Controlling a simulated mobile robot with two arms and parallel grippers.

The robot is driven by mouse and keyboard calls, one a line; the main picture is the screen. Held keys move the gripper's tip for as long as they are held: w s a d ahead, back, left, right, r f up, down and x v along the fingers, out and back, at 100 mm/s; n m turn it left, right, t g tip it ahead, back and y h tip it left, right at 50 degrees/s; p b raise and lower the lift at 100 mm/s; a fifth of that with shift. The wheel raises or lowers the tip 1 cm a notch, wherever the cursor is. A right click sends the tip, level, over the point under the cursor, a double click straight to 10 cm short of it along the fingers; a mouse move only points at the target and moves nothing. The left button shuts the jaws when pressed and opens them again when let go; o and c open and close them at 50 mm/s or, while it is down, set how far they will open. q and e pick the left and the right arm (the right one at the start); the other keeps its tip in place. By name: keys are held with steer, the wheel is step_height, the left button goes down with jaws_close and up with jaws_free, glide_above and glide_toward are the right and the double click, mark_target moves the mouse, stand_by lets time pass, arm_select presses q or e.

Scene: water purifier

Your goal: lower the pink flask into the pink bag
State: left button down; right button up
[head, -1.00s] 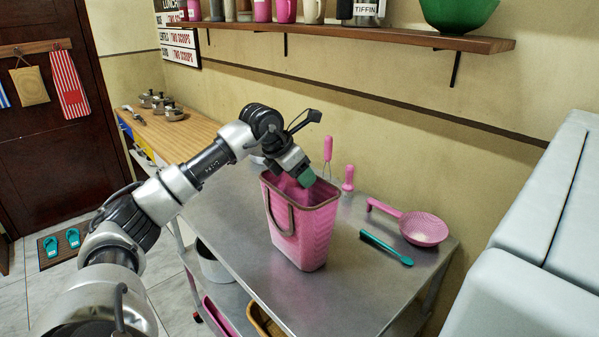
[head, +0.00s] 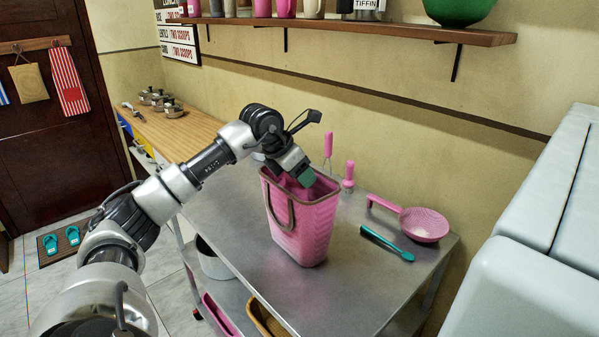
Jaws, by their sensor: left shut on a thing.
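The pink bag (head: 312,235) stands upright on the metal table, with a brown rim and a brown handle on its near side. My left gripper (head: 299,178) reaches in from the left and points down into the bag's mouth, its green-tipped fingers at about rim height. It is shut on the pink flask, which is mostly hidden by the fingers and the bag's wall; pink on pink, its outline cannot be told from the bag's inside. My right gripper is not in view.
On the metal table (head: 225,205), a pink whisk (head: 327,146) and another pink-handled tool (head: 348,177) are behind the bag. A pink strainer (head: 424,225) and a teal brush (head: 388,244) lie to its right. A shelf (head: 400,30) runs along the wall above.

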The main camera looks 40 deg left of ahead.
arm_select(q)
steer(key=shift+f+b, duration=0.35)
steer(key=shift+f, duration=0.1)
stand_by(0.4)
steer(key=shift+c, duration=1.5)
jaws_free()
steer(key=shift+f, duration=0.1)
steer(key=v, duration=1.1)
steer(key=shift+b, duration=0.3)
